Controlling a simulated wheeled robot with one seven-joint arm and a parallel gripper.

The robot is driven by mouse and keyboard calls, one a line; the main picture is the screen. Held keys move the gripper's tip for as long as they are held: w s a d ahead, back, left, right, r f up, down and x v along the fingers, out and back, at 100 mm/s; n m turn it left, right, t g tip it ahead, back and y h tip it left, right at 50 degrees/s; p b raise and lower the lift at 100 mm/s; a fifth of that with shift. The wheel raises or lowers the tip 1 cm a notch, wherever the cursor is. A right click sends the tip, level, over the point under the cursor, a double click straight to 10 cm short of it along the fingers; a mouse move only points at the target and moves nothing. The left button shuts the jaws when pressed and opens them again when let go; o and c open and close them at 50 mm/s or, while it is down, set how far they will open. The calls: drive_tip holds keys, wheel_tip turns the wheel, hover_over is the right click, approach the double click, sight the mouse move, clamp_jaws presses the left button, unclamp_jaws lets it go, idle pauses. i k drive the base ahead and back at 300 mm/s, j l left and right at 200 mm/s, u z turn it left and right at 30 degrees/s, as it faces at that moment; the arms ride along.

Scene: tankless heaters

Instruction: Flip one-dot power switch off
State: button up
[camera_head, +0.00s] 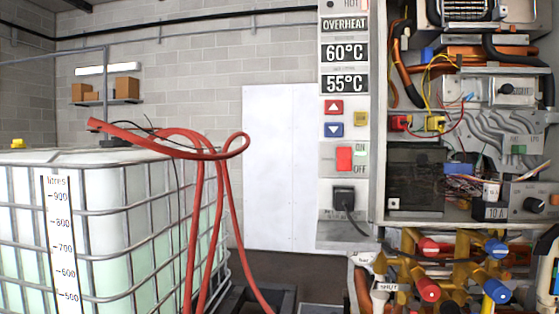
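A red rocker switch (344,158) sits on the light grey control panel (327,222), right of the picture's middle. ON and OFF labels are beside it on the right. I cannot make out any dot mark on it, nor clearly which way it is tilted. Above it are a red up-arrow button (334,107), a blue down-arrow button (334,130) and a small yellow button (361,118). Displays reading 60°C (345,53) and 55°C (345,84) are higher up. A black plug (343,197) with a cord is below the switch. My gripper is not in view.
An open heater cabinet with wires stands right of the panel, with a black knob (534,205). Pipes with red and blue valve handles (428,289) are below. A caged water tank (140,215) with red hoses (225,210) fills the left. A white board (280,165) leans behind.

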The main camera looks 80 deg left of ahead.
sight(344, 154)
drive_tip(key=u, duration=2.8)
